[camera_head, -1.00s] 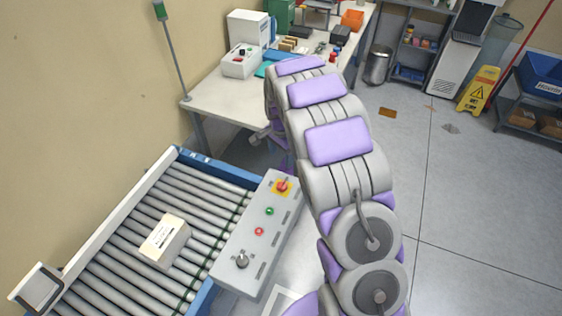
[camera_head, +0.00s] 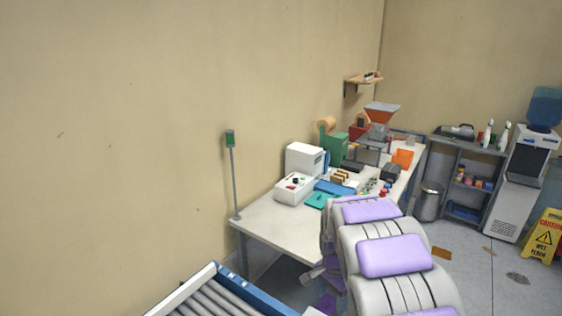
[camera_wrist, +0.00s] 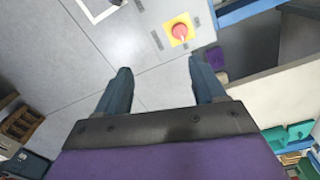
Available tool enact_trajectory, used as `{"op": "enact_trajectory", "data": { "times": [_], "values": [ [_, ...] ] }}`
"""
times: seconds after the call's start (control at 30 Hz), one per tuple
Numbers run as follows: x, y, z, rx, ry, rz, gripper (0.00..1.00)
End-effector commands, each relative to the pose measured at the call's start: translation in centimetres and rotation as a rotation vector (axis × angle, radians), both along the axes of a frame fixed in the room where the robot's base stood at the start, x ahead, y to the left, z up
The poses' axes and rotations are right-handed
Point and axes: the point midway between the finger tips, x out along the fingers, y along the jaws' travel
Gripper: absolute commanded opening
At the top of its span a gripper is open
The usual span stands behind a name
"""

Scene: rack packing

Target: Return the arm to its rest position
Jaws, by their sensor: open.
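My gripper (camera_wrist: 160,68) is in the wrist view with its two dark fingers spread apart and nothing between them. Grey floor and a grey panel with a red button on a yellow plate (camera_wrist: 180,31) lie beyond the fingers. In the head view my arm, grey with purple pads, rises from the lower right toward the table. The arm hides most of my gripper there.
A white table (camera_head: 283,222) along the wall carries a white machine (camera_head: 305,160), a green box, an orange bin and small items. A roller conveyor (camera_head: 212,300) is at the bottom. A yellow caution sign (camera_head: 543,236) stands at the right. Floor on the right is mostly open.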

Motion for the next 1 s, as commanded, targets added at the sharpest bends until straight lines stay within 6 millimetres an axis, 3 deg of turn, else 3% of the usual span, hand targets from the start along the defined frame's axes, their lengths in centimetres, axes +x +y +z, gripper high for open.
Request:
{"op": "enact_trajectory", "data": {
  "times": [0.2,0.5,0.77,1.0],
  "values": [
    [-6.3,-0.4,3.9,0.000,0.026,0.145,0.69],
    [-15.7,-0.4,7.4,0.020,0.063,0.362,0.69],
    [-24.2,0.0,8.7,0.048,0.089,0.566,0.69],
    [-32.1,0.4,8.3,0.079,0.117,0.759,0.69]
  ]
}}
